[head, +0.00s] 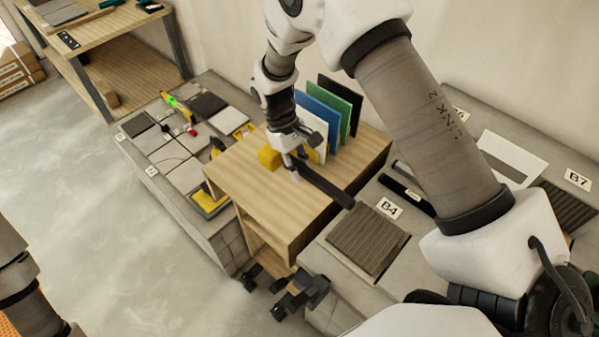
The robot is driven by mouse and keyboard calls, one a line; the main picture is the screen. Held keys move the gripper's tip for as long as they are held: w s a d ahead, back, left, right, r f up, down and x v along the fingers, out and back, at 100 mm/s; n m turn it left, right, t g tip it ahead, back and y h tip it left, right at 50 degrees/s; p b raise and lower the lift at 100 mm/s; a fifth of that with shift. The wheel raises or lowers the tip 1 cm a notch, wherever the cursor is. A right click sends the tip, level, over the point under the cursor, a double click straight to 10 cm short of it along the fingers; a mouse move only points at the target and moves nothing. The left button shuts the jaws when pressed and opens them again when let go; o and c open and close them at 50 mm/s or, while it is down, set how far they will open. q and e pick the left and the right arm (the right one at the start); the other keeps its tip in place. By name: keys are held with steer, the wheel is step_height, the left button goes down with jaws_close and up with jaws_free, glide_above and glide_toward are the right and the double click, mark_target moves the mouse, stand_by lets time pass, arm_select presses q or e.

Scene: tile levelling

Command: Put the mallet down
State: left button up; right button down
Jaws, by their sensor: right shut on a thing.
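My right gripper (292,171) is over the wooden cart top (235,175), fingers pointing down and shut on what appears to be the mallet. A dark, straight bar (328,188), which looks like the mallet's handle, runs from the fingers toward the lower right, its end reaching past the cart top's edge. The mallet's head cannot be made out clearly near the fingers. Whether the mallet touches the wood cannot be told. A yellow block (268,157) shows just left of the fingers.
White, blue, green and black panels (343,107) stand upright at the cart's back. A tiled bench (180,150) with a yellow level (178,106) lies left. Another bench with a ribbed dark tile (368,240) and label B4 (389,208) is at right. The cart top's front left is bare.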

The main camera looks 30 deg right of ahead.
mark_target(304, 191)
steer(key=f+p, duration=0.1)
steer(key=f, duration=0.2)
steer(key=shift+d+f, duration=0.2)
steer(key=shift+f, duration=0.15)
steer(key=shift+a+f, duration=0.1)
steer(key=shift+f, duration=0.1)
steer(key=shift+f, duration=0.4)
steer(key=c, duration=1)
jaws_free()
steer(key=shift+c, duration=0.2)
steer(key=shift+r, duration=0.1)
